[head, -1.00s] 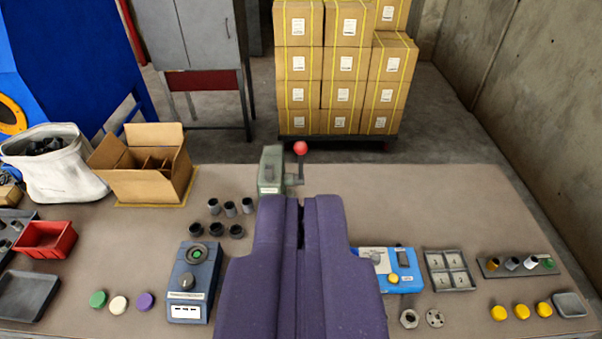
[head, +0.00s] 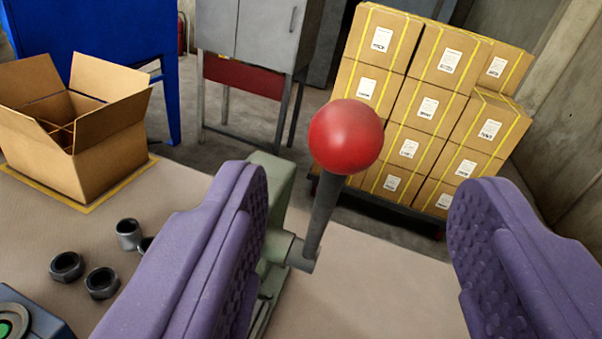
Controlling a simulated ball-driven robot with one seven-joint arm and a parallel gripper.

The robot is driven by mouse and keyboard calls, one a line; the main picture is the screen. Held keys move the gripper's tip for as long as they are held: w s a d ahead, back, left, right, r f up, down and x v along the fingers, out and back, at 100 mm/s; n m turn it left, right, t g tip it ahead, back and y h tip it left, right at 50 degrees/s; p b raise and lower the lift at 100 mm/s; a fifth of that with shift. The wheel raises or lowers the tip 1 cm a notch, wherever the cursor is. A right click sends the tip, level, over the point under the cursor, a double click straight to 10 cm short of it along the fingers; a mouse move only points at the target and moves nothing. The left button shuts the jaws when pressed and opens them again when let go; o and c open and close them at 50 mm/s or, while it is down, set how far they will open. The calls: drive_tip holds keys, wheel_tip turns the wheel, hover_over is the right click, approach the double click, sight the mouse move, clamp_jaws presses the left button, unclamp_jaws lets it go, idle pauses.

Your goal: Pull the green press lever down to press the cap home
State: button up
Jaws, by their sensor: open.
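The green press (head: 277,205) stands on the table, mostly hidden behind my left finger. Its lever (head: 322,215) is a dark grey rod that rises from a pivot on the press's right side and leans slightly right. A red ball knob (head: 346,137) tops it. My gripper (head: 358,205) is wide open, with purple padded fingers. The lever and knob show between the two fingers, nearer the left one, and I see no clear contact. The cap and the lower part of the press are hidden behind the left finger.
An open cardboard box (head: 95,150) stands on the table at the left. Several dark round fittings (head: 102,283) lie in front of it. A blue device (head: 25,318) is at the lower left corner. Stacked cartons (head: 430,110) stand behind the table. The table right of the press is clear.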

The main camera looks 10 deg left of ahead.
sight(348, 157)
drive_tip(key=shift+w+a+f, duration=0.1)
drive_tip(key=shift+w+f, duration=0.1)
drive_tip(key=shift+f, duration=0.2)
drive_tip(key=w, duration=0.2)
drive_tip(key=w+a, duration=0.1)
drive_tip(key=w, duration=0.4)
drive_tip(key=shift+w+a+b, duration=0.2)
drive_tip(key=shift+a+b, duration=0.05)
drive_tip(key=shift+b, duration=0.1)
clamp_jaws()
